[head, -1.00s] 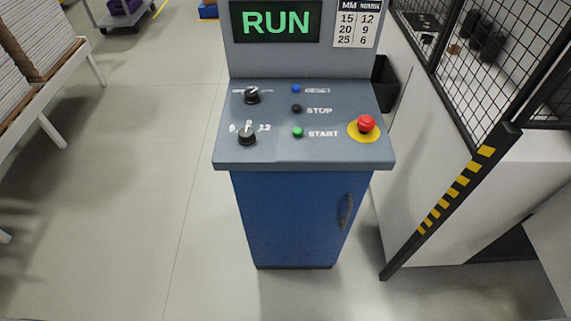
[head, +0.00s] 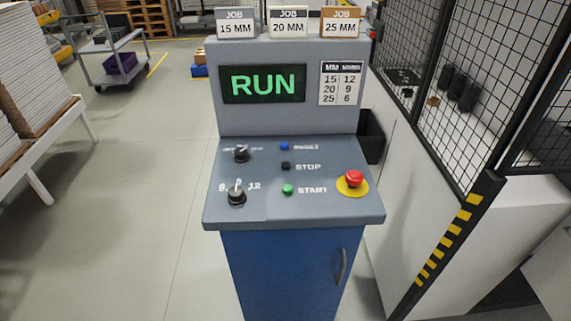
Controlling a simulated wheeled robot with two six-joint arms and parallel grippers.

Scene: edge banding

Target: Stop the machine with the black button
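The black button (head: 286,166) sits on the sloped grey panel of the control console (head: 250,212), with the word STOP beside it. The blue RESET button (head: 284,146) is above it and the green START button (head: 288,189) is below it. The display (head: 262,83) reads RUN in green letters. Neither of my grippers is in the head view.
A red emergency button (head: 354,179) on a yellow disc is at the panel's right. Two black knobs (head: 237,195) are at its left. Job cards (head: 288,22) stand on top. A mesh fence (head: 480,80) is on the right; the floor to the left is open.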

